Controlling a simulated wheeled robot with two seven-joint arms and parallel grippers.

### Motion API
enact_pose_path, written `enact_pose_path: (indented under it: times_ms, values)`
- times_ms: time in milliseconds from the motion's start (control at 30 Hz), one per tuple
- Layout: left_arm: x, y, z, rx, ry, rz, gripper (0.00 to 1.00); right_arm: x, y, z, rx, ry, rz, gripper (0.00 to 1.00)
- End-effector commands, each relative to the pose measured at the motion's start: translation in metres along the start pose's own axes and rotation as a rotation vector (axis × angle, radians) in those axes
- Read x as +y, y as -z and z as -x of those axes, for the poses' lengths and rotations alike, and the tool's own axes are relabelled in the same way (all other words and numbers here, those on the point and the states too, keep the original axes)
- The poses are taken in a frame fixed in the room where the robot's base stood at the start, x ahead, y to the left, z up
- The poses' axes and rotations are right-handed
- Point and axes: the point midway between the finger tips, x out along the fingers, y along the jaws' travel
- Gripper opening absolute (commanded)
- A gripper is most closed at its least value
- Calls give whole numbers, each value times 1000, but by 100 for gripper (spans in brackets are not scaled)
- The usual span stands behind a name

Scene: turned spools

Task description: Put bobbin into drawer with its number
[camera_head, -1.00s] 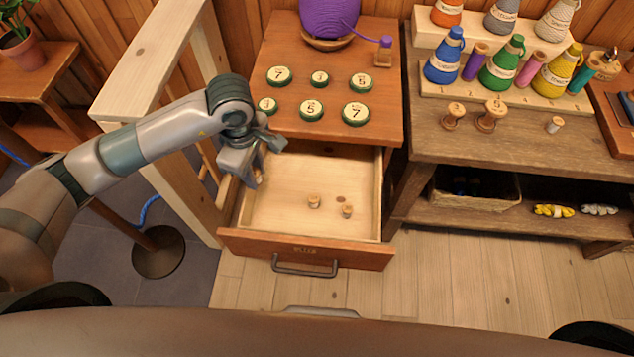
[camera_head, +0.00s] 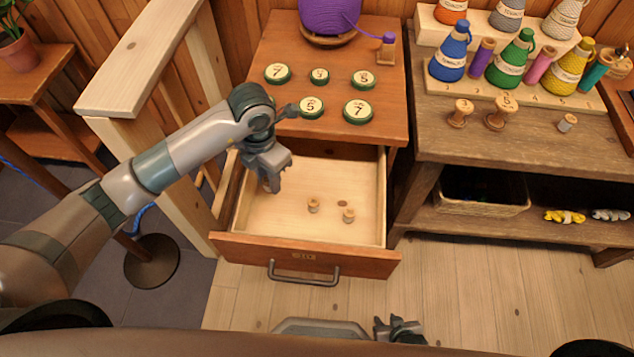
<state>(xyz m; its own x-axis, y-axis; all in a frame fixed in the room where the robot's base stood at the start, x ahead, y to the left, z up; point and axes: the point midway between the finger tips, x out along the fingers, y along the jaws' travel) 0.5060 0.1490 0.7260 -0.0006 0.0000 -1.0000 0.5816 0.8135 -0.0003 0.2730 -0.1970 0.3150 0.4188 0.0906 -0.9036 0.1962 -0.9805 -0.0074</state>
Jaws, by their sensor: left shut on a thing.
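My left gripper (camera_head: 270,184) is shut, low over the left part of the open drawer (camera_head: 375,240). What it holds is mostly hidden between the fingers; a small tan bit shows there, likely a bobbin. The front label is too small to read. More wooden bobbins stand on the right bench: one by mark 3 (camera_head: 460,113), a larger one by mark 5 (camera_head: 500,113), and a small pale one (camera_head: 567,123). My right gripper (camera_head: 398,328) shows at the bottom edge, away from the drawer.
Round numbered discs with green rims, such as one marked 7 (camera_head: 358,111), lie on the cabinet top (camera_head: 385,80). A purple yarn ball (camera_head: 330,15) is behind them. Yarn cones, including a green one (camera_head: 512,60), stand on the bench. A wooden post (camera_head: 150,160) rises left of the drawer.

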Motion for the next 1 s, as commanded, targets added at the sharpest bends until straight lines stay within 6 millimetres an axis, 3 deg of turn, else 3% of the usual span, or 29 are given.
enact_pose_path:
  times_ms: [267, 667, 1000]
  values:
    - [0, 0, -7, 2, 1, -1, 3, 0, 1, 0, 5, 0, 0, 31]
    - [0, 1, -59, 2, 1, -2, 3, -5, 10, 2, 45, 5, 2, 31]
    - [0, 0, -63, 0, 0, -3, 3, -6, 9, 0, 47, 6, 3, 31]
